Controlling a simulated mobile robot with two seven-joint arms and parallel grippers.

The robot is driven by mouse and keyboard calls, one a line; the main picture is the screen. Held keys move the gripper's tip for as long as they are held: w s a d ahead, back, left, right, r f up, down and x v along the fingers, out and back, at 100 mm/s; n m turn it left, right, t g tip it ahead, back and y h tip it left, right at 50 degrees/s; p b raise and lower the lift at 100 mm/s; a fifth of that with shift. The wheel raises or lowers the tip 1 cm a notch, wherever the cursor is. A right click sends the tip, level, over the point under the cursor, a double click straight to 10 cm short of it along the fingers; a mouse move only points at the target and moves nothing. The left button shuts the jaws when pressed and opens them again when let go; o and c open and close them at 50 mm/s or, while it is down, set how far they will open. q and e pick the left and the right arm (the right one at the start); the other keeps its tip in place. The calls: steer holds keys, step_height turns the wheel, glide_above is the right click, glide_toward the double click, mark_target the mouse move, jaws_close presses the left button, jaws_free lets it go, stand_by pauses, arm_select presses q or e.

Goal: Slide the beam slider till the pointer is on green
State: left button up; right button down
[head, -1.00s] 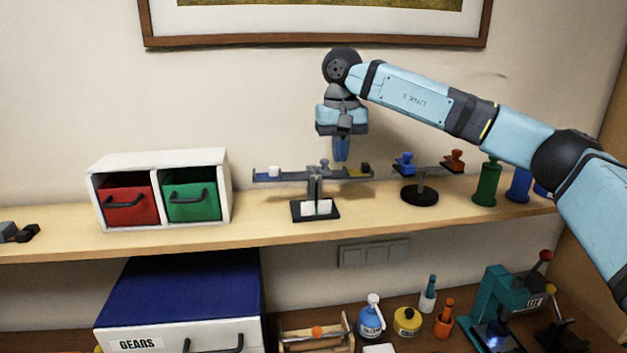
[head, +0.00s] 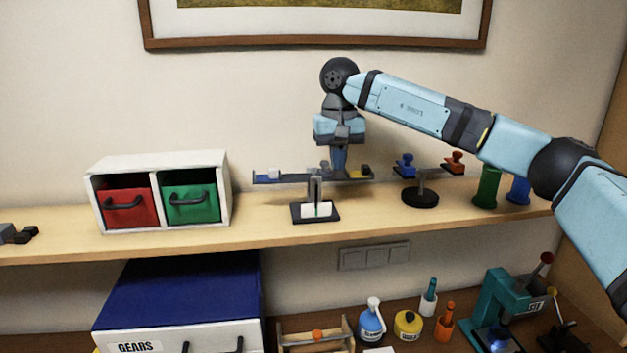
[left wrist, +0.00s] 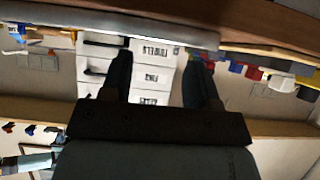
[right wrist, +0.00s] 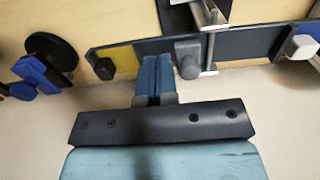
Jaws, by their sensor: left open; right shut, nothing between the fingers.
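The balance beam (head: 285,178) sits on a post over a dark base (head: 300,216) on the shelf, with a blue left end and a yellow right end. The grey beam slider (head: 324,166) is near the post; it also shows as a knob in the right wrist view (right wrist: 188,62). A white plate (head: 309,210) with a thin green mark stands low on the post; the pointer's exact place is too small to tell. My right gripper (head: 339,174) is shut and empty at the beam, just right of the slider; contact is unclear. My left gripper (left wrist: 160,75) is open and empty, away from the beam.
A second stand (head: 420,195) with blue and orange pieces is close to the right. Green (head: 487,187) and blue (head: 518,186) spools stand farther right. A white drawer box (head: 160,160) stands left, with bare shelf between it and the balance.

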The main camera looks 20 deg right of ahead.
arm_select(q)
steer(key=shift+r, duration=0.1)
arm_select(e)
steer(key=shift+w+a, duration=0.1)
steer(key=shift+a, duration=0.1)
arm_select(q)
steer(key=shift+s, duration=0.25)
arm_select(e)
steer(key=shift+a, duration=0.15)
arm_select(q)
steer(key=shift+s, duration=0.1)
arm_select(e)
steer(key=shift+r, duration=0.25)
steer(key=shift+d+r+p, duration=0.15)
steer(key=shift+r+p, duration=0.4)
steer(key=shift+r, duration=0.1)
steer(key=shift+d+r+p, duration=0.15)
steer(key=shift+r+p, duration=0.35)
steer(key=shift+r, duration=0.1)
arm_select(q)
steer(key=r, duration=0.2)
steer(key=shift+w+r+p, duration=0.3)
steer(key=shift+w, duration=0.05)
arm_select(e)
steer(key=shift+d+r, duration=0.15)
steer(key=shift+r, duration=0.5)
steer(key=shift+d+r, duration=0.15)
steer(key=shift+r, duration=0.65)
arm_select(q)
steer(key=shift+s+f, duration=0.1)
